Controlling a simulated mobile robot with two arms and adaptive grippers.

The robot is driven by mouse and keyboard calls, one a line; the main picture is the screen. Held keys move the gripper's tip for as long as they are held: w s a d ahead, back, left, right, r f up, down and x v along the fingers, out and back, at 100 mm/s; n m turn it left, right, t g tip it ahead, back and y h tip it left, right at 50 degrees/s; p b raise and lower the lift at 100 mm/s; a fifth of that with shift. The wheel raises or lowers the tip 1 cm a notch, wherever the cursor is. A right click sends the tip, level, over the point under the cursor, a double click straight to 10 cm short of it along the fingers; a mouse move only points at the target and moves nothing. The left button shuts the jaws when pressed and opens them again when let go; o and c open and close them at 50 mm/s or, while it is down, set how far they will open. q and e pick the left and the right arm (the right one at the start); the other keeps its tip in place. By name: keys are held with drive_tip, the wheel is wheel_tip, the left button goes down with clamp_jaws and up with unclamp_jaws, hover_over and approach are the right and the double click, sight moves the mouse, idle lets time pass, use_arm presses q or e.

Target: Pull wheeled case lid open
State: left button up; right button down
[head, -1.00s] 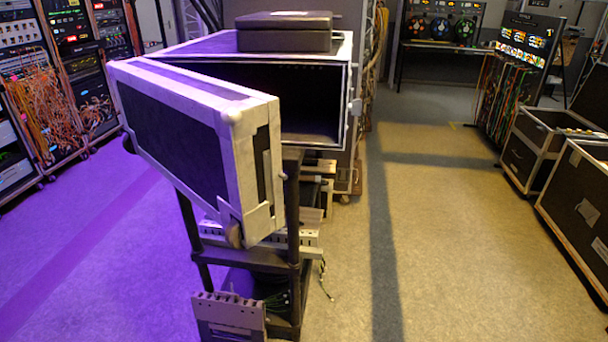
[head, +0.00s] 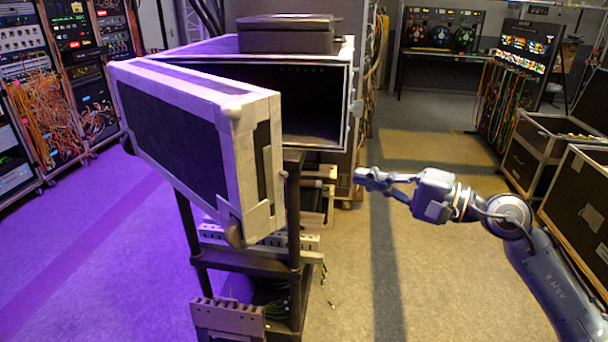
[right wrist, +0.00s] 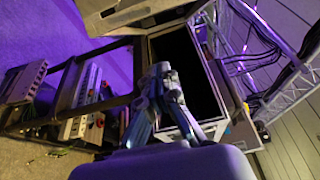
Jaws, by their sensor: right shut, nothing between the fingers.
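The wheeled case (head: 349,93) lies on a dark stand, its dark, hollow opening facing me. Its lid (head: 180,136), a black panel with a pale frame, stands swung out toward the left and front, clear of the opening's right part. My right gripper (head: 362,177) is in front and to the right of the case, apart from it, with its fingers shut and empty. In the right wrist view my fingers (right wrist: 160,72) overlap the case opening (right wrist: 187,75), and part of the lid shows at the top. My left gripper is not in view.
A flat black box (head: 288,36) rests on top of the case. The stand (head: 294,225) below holds panels and cables. Equipment racks (head: 45,90) line the left, and black cases (head: 580,200) stand at the right. The floor between is clear.

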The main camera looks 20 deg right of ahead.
drive_tip(key=w+a+p, duration=0.6)
drive_tip(key=a+p, duration=0.3)
drive_tip(key=shift+w+a, duration=0.3)
idle(0.4)
